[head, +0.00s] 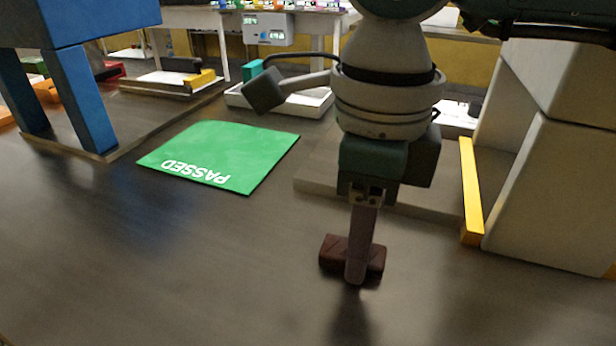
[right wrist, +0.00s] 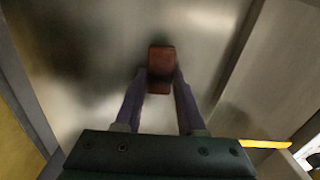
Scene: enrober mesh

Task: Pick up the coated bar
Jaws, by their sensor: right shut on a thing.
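The coated bar (head: 335,252) is a small dark brown block low in the middle of the head view. My right gripper (head: 357,272) points down onto it and is shut on it, with one finger in front of the bar. In the right wrist view the reddish-brown bar (right wrist: 161,62) lies between the tips of the two fingers (right wrist: 161,80). A dark shadow lies in front of the bar on the table; I cannot tell whether the bar touches the surface. My left gripper is not in view.
A green mat marked PASSED (head: 225,150) lies left of the bar on the dark table (head: 190,260). A blue stand (head: 80,105) is at the left. A pale machine housing (head: 555,190) and a yellow strip (head: 470,190) are at the right. The front left table is clear.

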